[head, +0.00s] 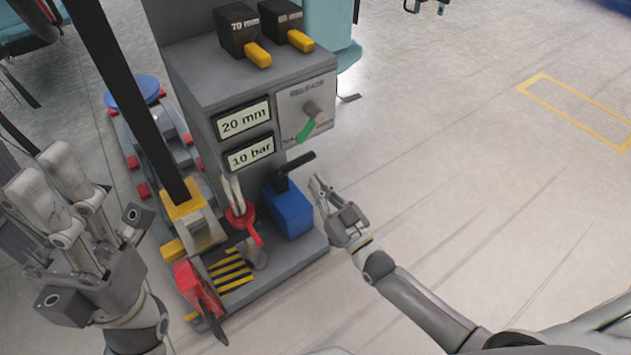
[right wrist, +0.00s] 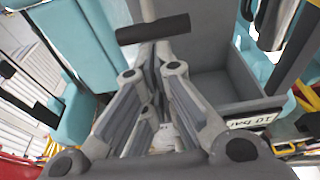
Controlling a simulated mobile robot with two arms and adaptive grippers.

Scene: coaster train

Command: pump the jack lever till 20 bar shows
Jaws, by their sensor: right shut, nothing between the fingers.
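The jack lever (head: 299,163) is a black bar on a blue pump block (head: 290,212) at the right side of a grey machine. It points up and to the right. The pressure display (head: 250,153) reads 10 bar. My right gripper (head: 317,182) is shut and empty, just right of and below the lever's end. In the right wrist view, a black bar (right wrist: 153,28) crosses at the fingertips (right wrist: 160,50); whether they touch is unclear. My left gripper (head: 47,170) is open and empty at the left, away from the lever.
A second display (head: 243,120) reads 20 mm. Labelled blocks with yellow ends (head: 258,54) lie on top. A red-handled part (head: 240,214) stands left of the pump. Clear floor (head: 480,190) lies to the right.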

